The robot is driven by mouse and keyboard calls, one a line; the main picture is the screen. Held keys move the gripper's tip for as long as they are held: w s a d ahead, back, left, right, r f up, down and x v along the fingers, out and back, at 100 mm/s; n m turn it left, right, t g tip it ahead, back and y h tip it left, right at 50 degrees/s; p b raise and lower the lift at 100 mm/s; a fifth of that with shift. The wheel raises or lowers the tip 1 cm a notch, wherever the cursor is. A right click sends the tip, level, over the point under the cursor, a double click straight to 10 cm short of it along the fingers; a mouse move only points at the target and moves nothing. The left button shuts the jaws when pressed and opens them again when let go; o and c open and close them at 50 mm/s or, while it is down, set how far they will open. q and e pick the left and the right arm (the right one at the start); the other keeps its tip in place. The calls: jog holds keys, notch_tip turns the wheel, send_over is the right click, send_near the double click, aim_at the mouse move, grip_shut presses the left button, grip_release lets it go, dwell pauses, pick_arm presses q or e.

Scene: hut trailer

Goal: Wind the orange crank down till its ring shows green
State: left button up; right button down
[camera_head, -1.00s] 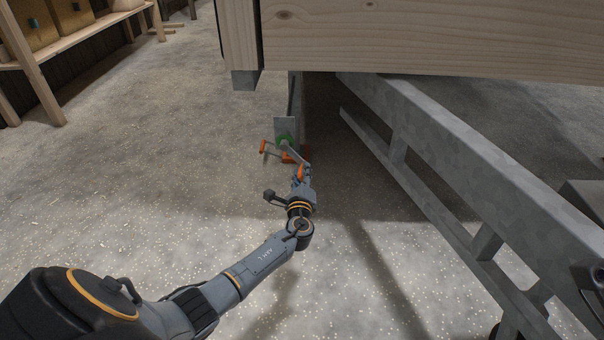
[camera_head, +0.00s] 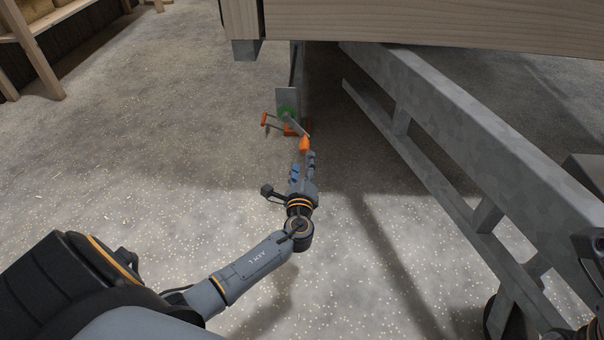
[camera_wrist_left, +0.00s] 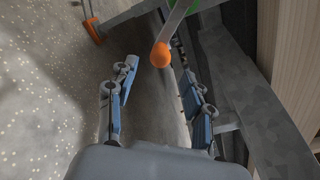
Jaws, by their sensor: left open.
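The crank has a grey arm with an orange knob (camera_head: 304,144) at its near, lower end. A green ring (camera_head: 286,111) shows at its hub, in front of an upright grey plate (camera_head: 288,98). My left gripper (camera_head: 304,162) is just on the near side of the knob, pointing at it. In the left wrist view the knob (camera_wrist_left: 160,55) sits just beyond and between the tips of the spread, empty fingers (camera_wrist_left: 156,78). The green ring (camera_wrist_left: 208,4) is partly cut off at the top edge there. My right gripper is not clearly in view.
A second orange handle (camera_head: 264,119) sticks out left of the ring. A wooden beam (camera_head: 400,25) hangs above. The floor (camera_head: 150,160) to the left is clear.

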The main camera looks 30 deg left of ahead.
pick_arm(q)
jog(key=v, duration=0.4)
dwell(0.4)
